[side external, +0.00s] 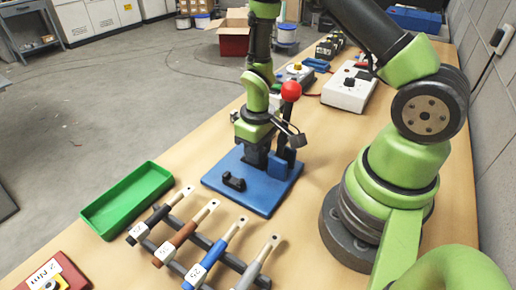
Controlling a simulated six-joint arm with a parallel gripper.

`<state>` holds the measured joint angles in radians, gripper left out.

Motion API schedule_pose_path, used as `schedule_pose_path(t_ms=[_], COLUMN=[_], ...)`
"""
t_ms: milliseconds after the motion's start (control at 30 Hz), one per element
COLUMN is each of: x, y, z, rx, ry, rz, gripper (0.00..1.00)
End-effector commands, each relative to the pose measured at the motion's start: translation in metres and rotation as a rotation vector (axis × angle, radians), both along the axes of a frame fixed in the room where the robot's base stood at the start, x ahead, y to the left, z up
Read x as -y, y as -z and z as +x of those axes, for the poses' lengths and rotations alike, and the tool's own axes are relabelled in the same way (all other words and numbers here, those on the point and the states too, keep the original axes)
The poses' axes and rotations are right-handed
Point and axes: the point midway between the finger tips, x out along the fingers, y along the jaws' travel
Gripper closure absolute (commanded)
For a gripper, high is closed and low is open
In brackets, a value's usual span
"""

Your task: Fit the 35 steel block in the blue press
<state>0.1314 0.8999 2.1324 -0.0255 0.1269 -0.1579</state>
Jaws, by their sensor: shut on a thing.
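The blue press (232,196) stands on the bench in the middle of the side view. It has a blue base plate, a small black bracket at its front left, and an upright dark lever topped by a red ball (291,91). My gripper (272,138) points down over the back of the press, close beside the lever. It is shut on a small piece, apparently the steel block, mostly hidden by the fingers and press. Its number cannot be read, and I cannot tell whether it touches the press.
A green tray (127,200) lies left of the press. In front, a dark rack (203,240) holds several labelled handles in black, brown, blue and grey. A red box (52,275) sits at the lower left. A white control box (348,88) stands behind, near the wall.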

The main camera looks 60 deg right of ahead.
Motion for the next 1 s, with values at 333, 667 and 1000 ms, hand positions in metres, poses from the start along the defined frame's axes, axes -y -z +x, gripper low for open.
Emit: schedule_pose_path(t_ms=[333, 667, 1000], x=[0.003, 0.003, 0.002], y=[0.001, -0.015, -0.075], z=[0.000, 0.001, 0.001], rx=[0.004, 0.009, 0.008], ry=[-0.020, -0.017, -0.005], rz=[-0.002, -0.003, -0.003], gripper=[0.43, 0.43, 0.43])
